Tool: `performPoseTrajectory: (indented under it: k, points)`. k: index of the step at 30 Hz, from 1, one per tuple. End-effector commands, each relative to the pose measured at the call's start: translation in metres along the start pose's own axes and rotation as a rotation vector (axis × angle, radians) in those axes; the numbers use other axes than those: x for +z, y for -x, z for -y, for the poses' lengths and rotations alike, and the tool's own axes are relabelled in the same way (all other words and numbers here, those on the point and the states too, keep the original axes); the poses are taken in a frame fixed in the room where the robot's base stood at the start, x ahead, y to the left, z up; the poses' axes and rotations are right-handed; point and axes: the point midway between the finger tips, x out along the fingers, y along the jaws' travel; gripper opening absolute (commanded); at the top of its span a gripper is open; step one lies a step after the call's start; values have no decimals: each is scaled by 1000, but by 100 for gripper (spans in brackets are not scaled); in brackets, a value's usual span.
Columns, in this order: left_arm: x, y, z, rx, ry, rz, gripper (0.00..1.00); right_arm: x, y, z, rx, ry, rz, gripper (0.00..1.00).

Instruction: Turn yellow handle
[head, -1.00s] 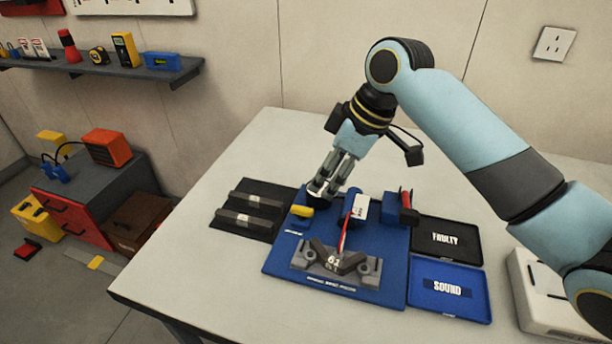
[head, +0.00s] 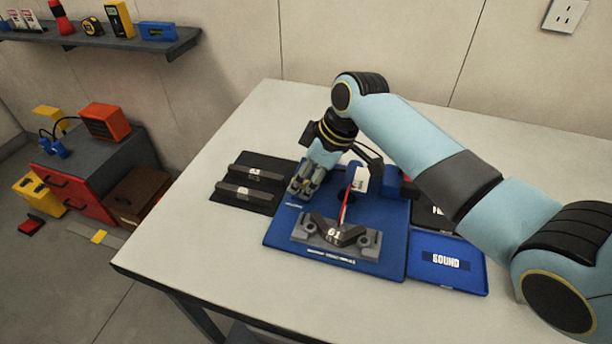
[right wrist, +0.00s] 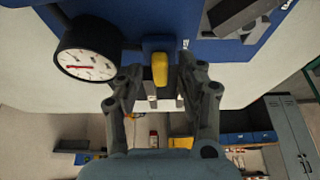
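The yellow handle (right wrist: 160,68) sits on a blue mount, seen in the right wrist view. It lies between the spread fingers of my right gripper (right wrist: 159,84), with a gap on each side. In the head view my right gripper (head: 303,190) points down over the left back part of the blue board (head: 285,232) and hides most or all of the handle. A dial gauge (right wrist: 88,66) with a red needle is left of the handle in the wrist view. My left gripper is not in view.
A grey V-shaped block marked 61 (head: 334,236) sits at the board's front. A black tray with two bars (head: 247,192) lies to the left. The blue SOUND tray (head: 447,262) lies right; my arm partly covers the black tray behind it. The table's left front is clear.

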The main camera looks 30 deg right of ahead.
Motion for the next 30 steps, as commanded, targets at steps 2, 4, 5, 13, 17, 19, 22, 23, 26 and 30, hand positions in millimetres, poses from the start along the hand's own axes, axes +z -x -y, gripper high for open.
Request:
performPoseTrajectory:
  k: [2,4,5,13,17,19,22,23,26,30]
  points:
    - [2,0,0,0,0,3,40,0,0,0,0,0,0,38]
    - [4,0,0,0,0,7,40,0,0,0,0,0,0,38]
    - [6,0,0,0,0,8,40,0,0,0,0,0,0,37]
    - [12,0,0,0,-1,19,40,0,0,0,0,-1,0,2]
    - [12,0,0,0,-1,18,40,0,0,0,0,-1,0,0]
    - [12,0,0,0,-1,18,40,0,0,0,-1,0,0,0]
    - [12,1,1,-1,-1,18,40,0,0,0,-3,6,0,0]
    - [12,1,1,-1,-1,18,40,0,0,0,-5,9,0,0]
    - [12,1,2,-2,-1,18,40,0,1,-1,-15,31,0,0]
    - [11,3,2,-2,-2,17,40,0,1,-2,-38,91,-1,0]
